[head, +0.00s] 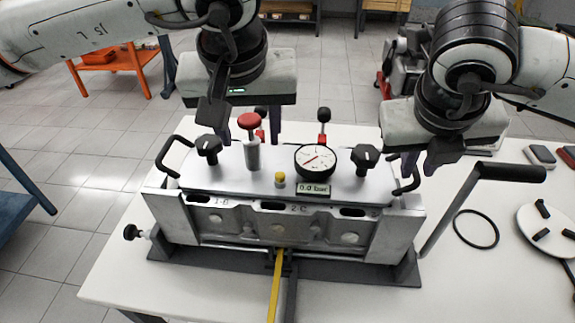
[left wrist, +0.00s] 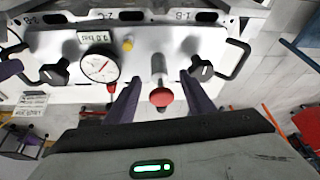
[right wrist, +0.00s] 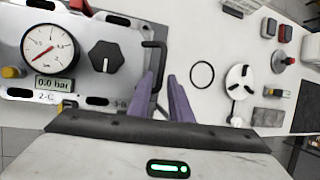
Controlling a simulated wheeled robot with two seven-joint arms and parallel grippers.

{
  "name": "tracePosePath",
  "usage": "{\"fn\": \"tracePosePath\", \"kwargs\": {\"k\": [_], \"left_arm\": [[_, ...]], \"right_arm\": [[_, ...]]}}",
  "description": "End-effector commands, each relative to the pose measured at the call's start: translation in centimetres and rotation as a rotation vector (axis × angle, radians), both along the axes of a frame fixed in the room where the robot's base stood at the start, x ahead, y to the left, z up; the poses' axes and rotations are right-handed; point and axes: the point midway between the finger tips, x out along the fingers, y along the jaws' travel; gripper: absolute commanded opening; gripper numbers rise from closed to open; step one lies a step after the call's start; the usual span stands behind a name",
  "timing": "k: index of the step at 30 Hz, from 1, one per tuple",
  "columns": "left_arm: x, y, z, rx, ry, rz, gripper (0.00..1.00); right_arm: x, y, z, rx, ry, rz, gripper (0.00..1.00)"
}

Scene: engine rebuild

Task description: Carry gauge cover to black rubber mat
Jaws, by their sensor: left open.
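The gauge cover (head: 232,178) is a flat silver plate with a round dial gauge (head: 316,160), a small digital readout, black knobs and a black handle at each end. It lies on the metal engine block (head: 270,229). My left gripper (left wrist: 162,88) is open, its purple fingers on either side of the red-topped plunger (left wrist: 160,97) and apart from the left handle (head: 172,158). My right gripper (right wrist: 162,82) is at the right handle (right wrist: 157,55), fingers close together beside or around it; contact is unclear. I cannot pick out the black rubber mat with certainty.
A crank handle (head: 510,172) rises right of the block. A black ring (head: 476,229) and a white disc with black pegs (head: 546,232) lie on the white table (head: 440,290). A yellow strip (head: 276,285) runs in front. Small parts sit at far right.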

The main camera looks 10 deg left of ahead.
Motion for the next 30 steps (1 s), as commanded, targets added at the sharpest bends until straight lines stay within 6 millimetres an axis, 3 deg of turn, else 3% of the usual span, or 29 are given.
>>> {"fn": "tracePosePath", "kwargs": {"k": [7, 19, 23, 28, 30], "left_arm": [[1.1, 0.3, -2.9, -0.001, 0.001, 0.001, 0.49], [1.4, 0.3, -3.5, -0.001, 0.0, 0.001, 0.49], [1.4, 0.3, -3.5, -0.001, 0.0, 0.001, 0.29], [1.4, 0.3, -3.5, -0.001, 0.0, 0.001, 0.0], [1.4, 0.3, -3.5, 0.0, 0.0, 0.001, 0.0]], "right_arm": [[1.2, -0.6, -2.8, 0.0, 0.001, -0.001, 0.18], [1.5, -0.7, -3.4, 0.0, 0.0, 0.0, 0.18], [1.5, -0.7, -3.4, 0.0, 0.0, 0.0, 0.0], [1.5, -0.7, -3.4, 0.0, -0.001, -0.001, 0.0], [1.5, -0.7, -3.4, 0.0, -0.001, -0.001, 0.0]]}}
